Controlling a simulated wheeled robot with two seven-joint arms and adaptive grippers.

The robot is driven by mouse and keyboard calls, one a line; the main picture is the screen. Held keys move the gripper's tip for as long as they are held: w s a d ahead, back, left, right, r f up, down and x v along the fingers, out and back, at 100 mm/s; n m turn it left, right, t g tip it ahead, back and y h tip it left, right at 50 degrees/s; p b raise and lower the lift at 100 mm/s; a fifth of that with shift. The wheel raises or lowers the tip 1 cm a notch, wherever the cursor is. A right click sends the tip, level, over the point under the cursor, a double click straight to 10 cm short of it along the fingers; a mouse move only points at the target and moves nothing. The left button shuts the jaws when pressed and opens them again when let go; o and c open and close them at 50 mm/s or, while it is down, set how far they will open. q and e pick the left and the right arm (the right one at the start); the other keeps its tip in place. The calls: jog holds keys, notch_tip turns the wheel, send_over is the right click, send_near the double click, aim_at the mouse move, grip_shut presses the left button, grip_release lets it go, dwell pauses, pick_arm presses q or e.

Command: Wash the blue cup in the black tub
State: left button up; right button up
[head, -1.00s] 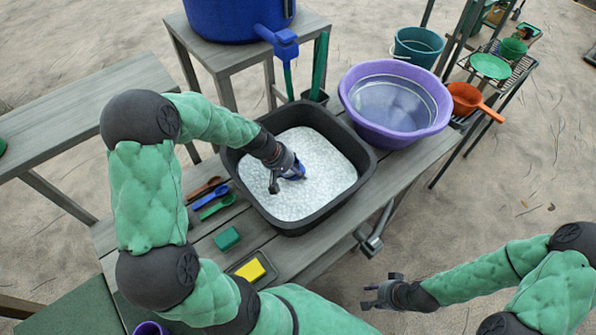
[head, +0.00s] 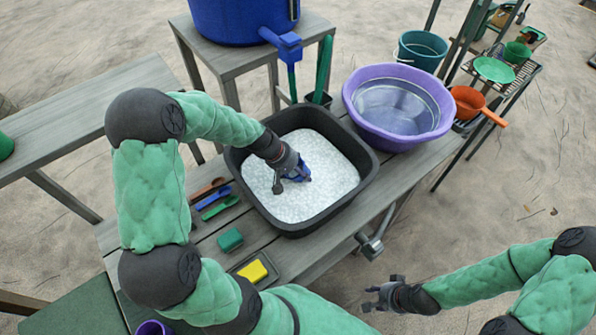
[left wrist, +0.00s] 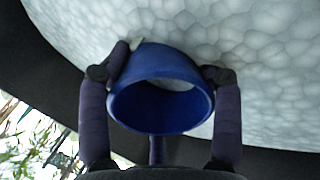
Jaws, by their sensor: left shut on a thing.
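The black tub (head: 362,190) stands on the grey wooden bench, filled with white foam (head: 325,195). My left gripper (head: 290,178) is inside the tub's outline, low over the foam, and shut on the blue cup (head: 302,172). In the left wrist view the blue cup (left wrist: 160,108) sits between the two fingers of my left gripper (left wrist: 160,85), its open mouth facing the camera. The cup's far end is at the foam; how deep it reaches cannot be told. My right gripper (head: 384,296) is empty, off the bench over the sand, with its fingers apart.
A purple basin (head: 398,105) of water stands right behind the tub. A yellow sponge (head: 252,271), a green block (head: 229,240) and several spoons (head: 212,198) lie left of the tub. A tap (head: 371,246) juts from the bench's right edge. A blue barrel (head: 235,20) stands behind.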

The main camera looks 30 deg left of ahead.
pick_arm(q)
notch_tip(320, 180, up, 19)
jog(key=p, duration=1.5)
jog(key=shift+f, duration=0.2)
dwell(0.8)
